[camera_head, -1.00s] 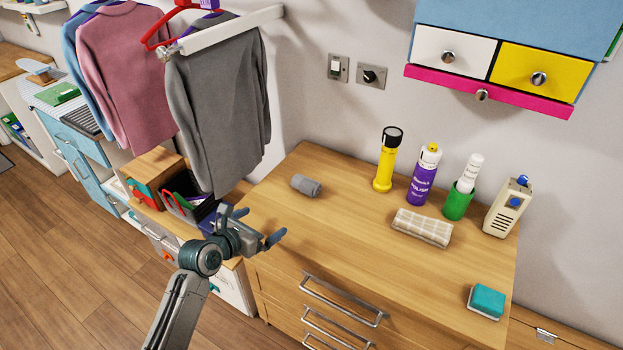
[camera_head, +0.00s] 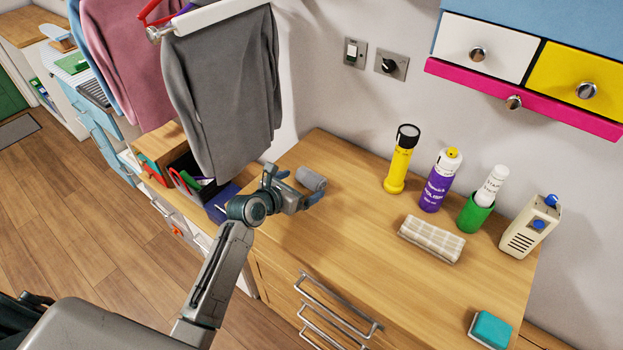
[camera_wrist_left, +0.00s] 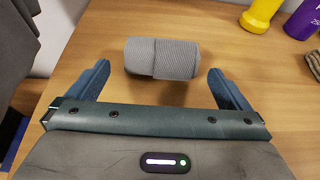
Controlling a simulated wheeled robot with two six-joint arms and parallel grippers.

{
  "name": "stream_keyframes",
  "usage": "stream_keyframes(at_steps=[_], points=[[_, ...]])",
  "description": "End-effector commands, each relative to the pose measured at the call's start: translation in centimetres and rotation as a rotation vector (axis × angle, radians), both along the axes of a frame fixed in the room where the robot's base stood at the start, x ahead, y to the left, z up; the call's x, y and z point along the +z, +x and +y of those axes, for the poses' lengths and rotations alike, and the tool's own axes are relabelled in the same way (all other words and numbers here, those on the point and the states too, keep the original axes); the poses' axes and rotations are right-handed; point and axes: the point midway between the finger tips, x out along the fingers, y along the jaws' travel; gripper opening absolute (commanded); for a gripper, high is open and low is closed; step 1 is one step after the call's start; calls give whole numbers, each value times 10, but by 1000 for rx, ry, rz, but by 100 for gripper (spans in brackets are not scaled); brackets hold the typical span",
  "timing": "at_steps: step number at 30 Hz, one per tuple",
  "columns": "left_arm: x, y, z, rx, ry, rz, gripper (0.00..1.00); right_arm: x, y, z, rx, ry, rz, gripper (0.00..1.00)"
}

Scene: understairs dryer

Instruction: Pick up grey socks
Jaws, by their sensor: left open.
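The grey socks (camera_head: 311,179) are a small rolled bundle lying on the wooden dresser top near its left back corner. In the left wrist view the socks (camera_wrist_left: 163,58) lie just ahead of the jaws, roughly centred between the two blue fingers. My left gripper (camera_head: 297,189) is open and empty, close in front of the socks in the head view. Its fingers also show in the left wrist view (camera_wrist_left: 160,88), spread wider than the bundle. I cannot tell whether a finger touches the socks. My right gripper is not in view.
A grey sweater (camera_head: 228,90) hangs close to the left of the socks. A yellow torch (camera_head: 401,160), a purple spray can (camera_head: 440,182), a checked cloth (camera_head: 431,239) and a teal sponge (camera_head: 491,328) stand or lie farther right. The dresser top (camera_head: 365,265) is clear between.

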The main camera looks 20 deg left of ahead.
Motion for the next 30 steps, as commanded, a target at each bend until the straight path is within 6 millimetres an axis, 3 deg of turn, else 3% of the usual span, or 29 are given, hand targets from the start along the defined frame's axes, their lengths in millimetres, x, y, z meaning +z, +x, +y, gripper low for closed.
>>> stream_keyframes(at_steps=[10, 20, 21, 27, 30], points=[[-14, 37, -17, 1, -2, 0, 100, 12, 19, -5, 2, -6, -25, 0], [-19, 44, -19, 1, 0, 0, 100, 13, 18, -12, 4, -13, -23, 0], [-19, 44, -19, 1, 0, 0, 98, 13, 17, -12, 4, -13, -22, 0], [-19, 44, -19, 1, 0, 0, 59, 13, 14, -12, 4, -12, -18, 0], [-19, 44, -19, 1, 0, 0, 56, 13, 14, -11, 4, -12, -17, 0]])
